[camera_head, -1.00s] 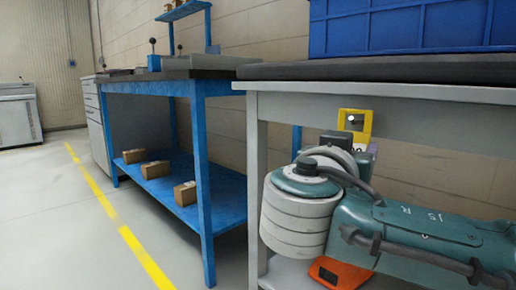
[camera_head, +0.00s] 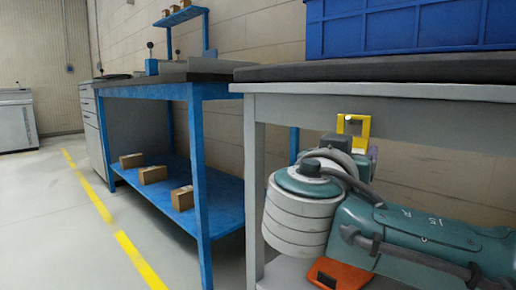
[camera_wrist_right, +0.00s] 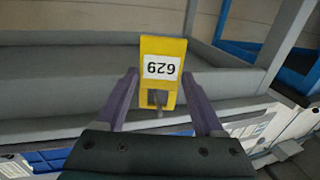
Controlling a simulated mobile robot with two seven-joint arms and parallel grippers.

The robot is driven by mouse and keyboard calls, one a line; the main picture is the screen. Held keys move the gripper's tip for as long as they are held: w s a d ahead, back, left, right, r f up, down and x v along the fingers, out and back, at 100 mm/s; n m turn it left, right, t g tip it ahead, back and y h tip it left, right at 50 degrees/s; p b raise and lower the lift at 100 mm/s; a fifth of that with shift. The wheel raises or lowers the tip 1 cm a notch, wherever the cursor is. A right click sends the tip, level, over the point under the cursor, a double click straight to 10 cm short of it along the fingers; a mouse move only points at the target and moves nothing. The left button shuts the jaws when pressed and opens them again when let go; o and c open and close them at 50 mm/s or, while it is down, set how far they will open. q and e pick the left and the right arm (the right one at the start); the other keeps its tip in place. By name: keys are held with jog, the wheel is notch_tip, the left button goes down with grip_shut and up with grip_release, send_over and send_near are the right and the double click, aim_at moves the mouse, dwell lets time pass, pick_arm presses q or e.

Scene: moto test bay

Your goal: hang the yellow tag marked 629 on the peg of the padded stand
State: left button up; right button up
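The yellow tag (camera_head: 341,126) shows just beneath the front edge of the grey bench in the head view, above my right wrist. In the right wrist view the tag (camera_wrist_right: 163,48) carries a white label reading 629, upside down, with an opening below it. In the head view my right gripper (camera_head: 366,150) is mostly hidden behind my arm. My left gripper is out of view. I cannot make out the padded stand or its peg.
The grey bench (camera_head: 400,92) overhangs my right arm, with a dark top and a blue crate (camera_head: 410,28) on it. An orange object (camera_head: 345,274) lies low beneath my arm. A blue bench (camera_head: 200,160) with several cardboard boxes stands left. The floor at left is clear.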

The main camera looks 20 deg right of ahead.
jog(key=o, duration=0.4)
jog(key=shift+a, duration=0.1)
jog(key=p+v, duration=0.3)
jog(key=v, duration=0.7)
jog(key=s+a+r+n+g+y+p, duration=0.15)
jog(key=s+r+n+y+p, duration=0.35)
jog(key=r+p, duration=0.65)
jog(key=s+r+n+g+y+p, duration=0.3)
jog(key=s+r+p, duration=0.35)
jog(key=p, duration=1.05)
jog(key=s+a+r+n+g+y+p, duration=0.1)
jog(key=s+r+n+g+y+p, duration=0.4)
jog(key=p, duration=1)
jog(key=s+r+t+p, duration=0.1)
jog(key=s+r+p, duration=0.1)
jog(key=r+p, duration=1.9)
jog(key=s+a+r+t+y+p, duration=0.1)
jog(key=s+r+p, duration=0.1)
jog(key=r+p, duration=2)
notch_tip(320, 180, up, 5)
jog(key=shift+s+a+f+y, duration=0.1)
jog(key=shift+s+a+y, duration=0.1)
jog(key=shift+s+y, duration=0.15)
